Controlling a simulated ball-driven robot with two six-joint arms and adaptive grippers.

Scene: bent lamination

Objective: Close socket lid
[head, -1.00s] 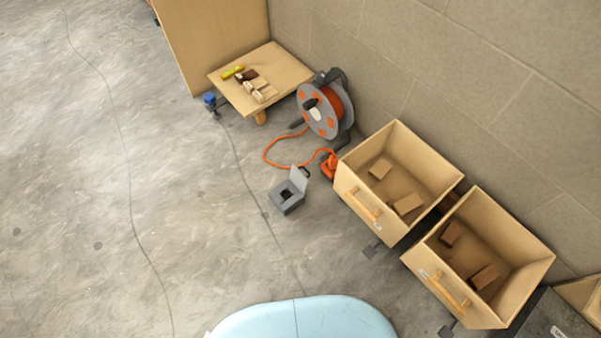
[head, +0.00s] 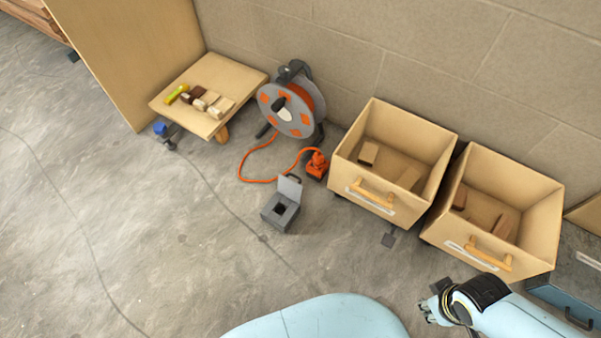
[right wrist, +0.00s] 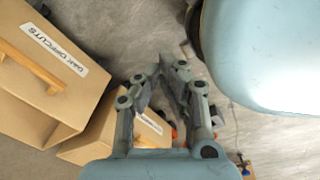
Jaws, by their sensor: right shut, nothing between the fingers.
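The grey socket box (head: 280,212) stands on the concrete floor in the middle of the head view. Its lid (head: 289,187) is open and stands up at the back, and a dark opening shows in the box's top. My right gripper (head: 430,309) is at the lower right of the head view, well apart from the socket box. In the right wrist view my right gripper (right wrist: 168,68) is shut and empty, its fingertips close together above the floor. My left gripper is not in view.
An orange cable runs from the reel (head: 292,108) to an orange connector (head: 317,165) behind the socket box. Two wooden drawer boxes (head: 345,170) (head: 453,232) stand to the right, near my right arm. A low wooden platform (head: 160,105) is at the left. Floor in front is clear.

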